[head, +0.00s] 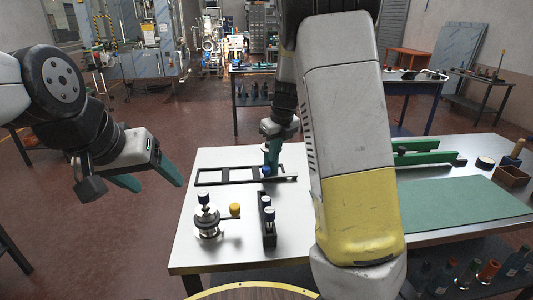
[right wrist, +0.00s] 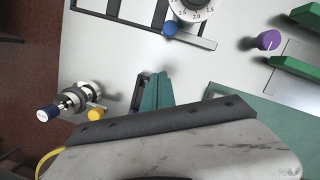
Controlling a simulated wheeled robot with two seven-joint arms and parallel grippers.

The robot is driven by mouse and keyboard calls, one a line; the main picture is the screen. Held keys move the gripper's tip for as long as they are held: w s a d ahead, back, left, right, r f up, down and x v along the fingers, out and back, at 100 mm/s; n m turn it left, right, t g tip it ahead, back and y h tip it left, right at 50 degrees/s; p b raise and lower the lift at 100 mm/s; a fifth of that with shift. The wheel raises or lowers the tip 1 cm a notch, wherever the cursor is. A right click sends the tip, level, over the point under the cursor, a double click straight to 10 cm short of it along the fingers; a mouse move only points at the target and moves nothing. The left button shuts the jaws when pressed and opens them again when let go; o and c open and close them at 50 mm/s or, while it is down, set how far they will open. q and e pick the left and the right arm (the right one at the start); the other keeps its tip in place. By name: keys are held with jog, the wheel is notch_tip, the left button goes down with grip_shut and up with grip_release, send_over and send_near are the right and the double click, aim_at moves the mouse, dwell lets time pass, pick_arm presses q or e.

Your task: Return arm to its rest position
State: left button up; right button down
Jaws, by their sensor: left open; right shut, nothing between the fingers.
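My left gripper (head: 153,181) hangs in the air left of the table in the head view, its teal fingers apart and empty. My right arm crosses the middle of the head view, with a yellow band near its lower end. My right gripper (head: 271,165) points down over the white table (head: 215,158), near the black frame (head: 215,180). In the right wrist view its teal fingers (right wrist: 156,88) are together with nothing between them. They overlap the view of a black holder (right wrist: 139,95); whether they touch it I cannot tell.
A steel fitting with a blue knob (head: 205,213) and a yellow cap (head: 235,209) stand front left. The black holder (head: 267,232) carries blue-capped items. A green mat (head: 460,207) and green rails (head: 425,158) lie right. A purple knob (right wrist: 268,40) shows in the wrist view.

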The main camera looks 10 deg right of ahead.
jog(key=s+r+n+t, duration=0.1)
jog(key=s+r+n, duration=0.3)
jog(key=s+n, duration=0.5)
jog(key=s+r+n+t, duration=0.1)
jog(key=s+r+n, duration=0.3)
jog(key=s+n, duration=0.5)
jog(key=s+d+r+n+t, duration=0.1)
jog(key=s+r+n, duration=0.3)
jog(key=s+n, duration=0.5)
jog(key=n, duration=0.4)
jog(key=shift+s+t+y, duration=0.3)
jog(key=shift+t+y, duration=0.1)
